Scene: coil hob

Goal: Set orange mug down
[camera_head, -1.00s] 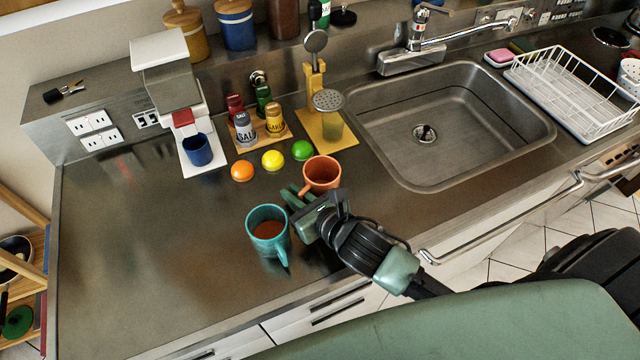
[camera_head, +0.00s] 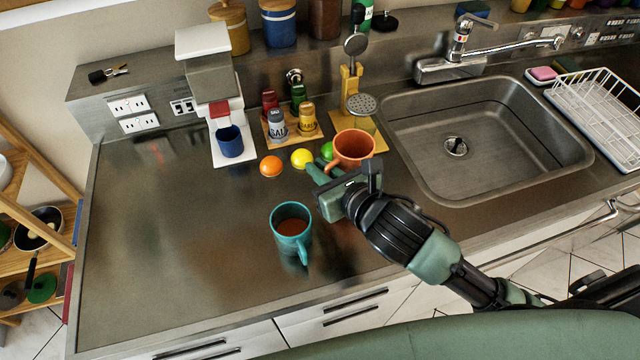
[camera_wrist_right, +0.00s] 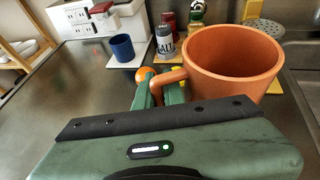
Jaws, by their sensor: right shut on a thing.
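The orange mug (camera_head: 356,150) is upright in the head view, above or at the counter left of the sink; I cannot tell whether its base touches. In the right wrist view the mug (camera_wrist_right: 238,62) fills the upper right, its handle toward the fingers. My right gripper (camera_head: 318,174) is shut on the mug's handle; its green fingers (camera_wrist_right: 160,90) show in the wrist view. My left gripper is not in view.
A teal mug (camera_head: 291,228) with brown liquid stands in front on the steel counter (camera_head: 180,260). Orange (camera_head: 270,166), yellow (camera_head: 302,158) and green (camera_head: 327,151) balls sit behind. A blue cup (camera_head: 230,142) stands under a dispenser. The left counter is clear.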

